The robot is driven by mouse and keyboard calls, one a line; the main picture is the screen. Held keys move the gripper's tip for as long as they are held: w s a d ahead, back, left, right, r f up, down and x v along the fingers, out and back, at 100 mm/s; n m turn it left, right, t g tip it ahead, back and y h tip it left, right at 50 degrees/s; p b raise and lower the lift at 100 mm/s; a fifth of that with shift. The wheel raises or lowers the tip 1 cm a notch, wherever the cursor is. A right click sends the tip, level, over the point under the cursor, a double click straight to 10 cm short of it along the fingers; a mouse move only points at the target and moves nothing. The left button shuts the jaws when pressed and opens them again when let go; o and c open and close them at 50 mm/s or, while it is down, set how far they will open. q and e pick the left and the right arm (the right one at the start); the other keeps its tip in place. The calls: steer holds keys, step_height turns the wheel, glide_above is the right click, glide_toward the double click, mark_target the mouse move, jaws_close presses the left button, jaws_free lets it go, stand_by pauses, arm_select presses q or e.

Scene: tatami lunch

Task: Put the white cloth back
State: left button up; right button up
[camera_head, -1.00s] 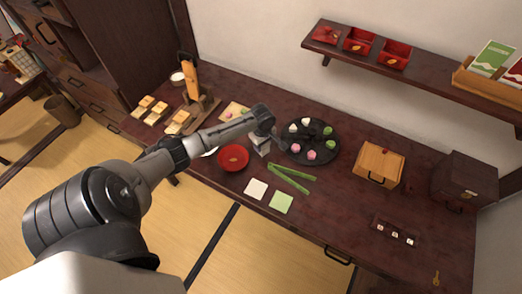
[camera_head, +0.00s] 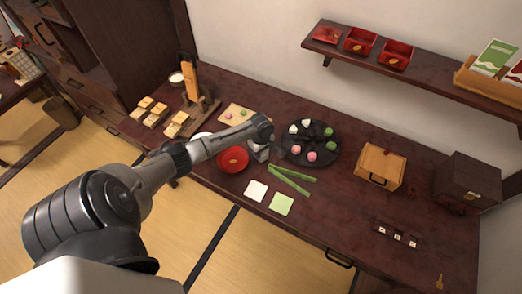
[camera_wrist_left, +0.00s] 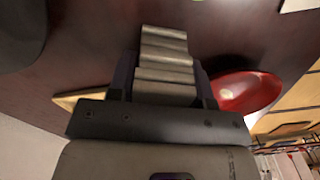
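The white cloth (camera_head: 256,190) is a small flat square near the front edge of the dark red table, left of a light green square (camera_head: 281,204). My left gripper (camera_head: 259,153) hangs over the table between the red bowl (camera_head: 233,160) and the dark round plate (camera_head: 325,155), beyond the cloth and apart from it. In the left wrist view, my left gripper (camera_wrist_left: 165,45) shows as a grey ridged block between dark sides, with no cloth visible in it. Whether its fingers are parted is unclear. My right gripper is out of view.
Green tongs (camera_head: 290,181) lie between the cloth and the plate, which carries several sweets. A wooden box (camera_head: 380,166) and a dark box (camera_head: 468,182) stand to the right. A small board (camera_head: 240,110) lies behind the gripper.

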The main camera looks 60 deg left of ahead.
arm_select(q)
steer(key=o, duration=0.4)
step_height(320, 180, up, 12)
steer(key=p, duration=0.3)
steer(key=shift+f, duration=0.1)
steer(key=s+d+f+m, duration=0.3)
steer(key=s+d+m, duration=0.2)
steer(key=d, duration=0.4)
steer(key=s+d+f+m, duration=0.35)
steer(key=d+m, duration=0.25)
steer(key=d, duration=0.2)
steer(key=s+d+r+m+t, duration=0.1)
steer(key=s+d+r+m, duration=0.1)
steer(key=s+d+m, duration=0.1)
steer(key=s+d+r+m+t, duration=0.1)
steer(key=s+d+r+m, duration=0.2)
steer(key=s+d+m, duration=0.1)
steer(key=s+d+r+m+t, duration=0.1)
steer(key=s+d+r+m, duration=0.2)
steer(key=s+d, duration=0.2)
steer(key=shift+s+d+r+m+t, duration=0.1)
steer(key=shift+s+r+m+t, duration=0.1)
steer(key=shift+s, duration=0.25)
steer(key=shift+s+d+r+m+t, duration=0.1)
steer(key=shift+s+m, duration=0.1)
steer(key=shift+s, duration=0.25)
